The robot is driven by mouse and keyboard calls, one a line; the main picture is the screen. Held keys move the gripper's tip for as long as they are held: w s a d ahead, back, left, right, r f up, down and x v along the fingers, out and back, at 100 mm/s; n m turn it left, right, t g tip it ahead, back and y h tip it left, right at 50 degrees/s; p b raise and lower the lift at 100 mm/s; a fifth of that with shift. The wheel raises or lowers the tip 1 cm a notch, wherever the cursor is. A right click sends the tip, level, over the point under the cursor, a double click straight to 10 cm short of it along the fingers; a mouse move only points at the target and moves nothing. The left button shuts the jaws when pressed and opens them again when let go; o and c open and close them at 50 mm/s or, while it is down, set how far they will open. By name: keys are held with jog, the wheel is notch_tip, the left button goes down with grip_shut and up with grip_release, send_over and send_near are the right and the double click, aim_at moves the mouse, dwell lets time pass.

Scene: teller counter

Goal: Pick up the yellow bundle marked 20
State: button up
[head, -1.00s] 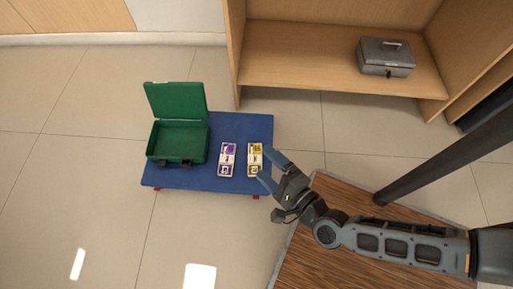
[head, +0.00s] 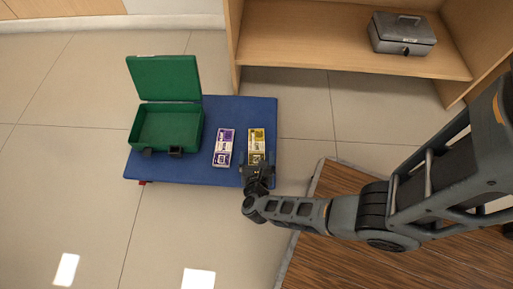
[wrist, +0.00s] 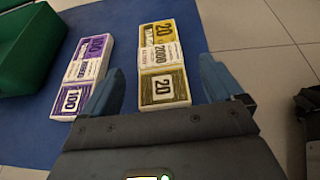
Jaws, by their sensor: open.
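The yellow bundle marked 20 (wrist: 163,62) lies flat on the blue mat or low platform (head: 215,107), near its right side. In the head view the yellow bundle (head: 256,142) is partly covered at its near end by my gripper (head: 257,168). In the wrist view my gripper (wrist: 160,92) is open, one finger on each side of the bundle's near end. The fingers look apart from the bundle; nothing is between them but its near end in line of sight. Their height above the mat is hard to tell.
A purple bundle marked 100 (head: 223,147) lies just left of the yellow one. An open green case (head: 167,127) stands further left on the blue surface. A grey cash box (head: 402,34) sits on the wooden shelf (head: 345,50). A wood-topped surface (head: 345,235) is at lower right.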

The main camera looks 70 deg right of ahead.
aim_at(257, 147)
jog(key=b+x, duration=0.1)
jog(key=x, duration=0.2)
jog(key=shift+w+d+f, duration=0.2)
jog(key=shift+d+f, duration=0.05)
jog(key=shift+f, duration=0.05)
jog(key=shift+w+d+f+b, duration=0.2)
jog(key=shift+d+b, duration=0.15)
jog(key=shift+d, duration=0.2)
jog(key=shift+c, duration=0.2)
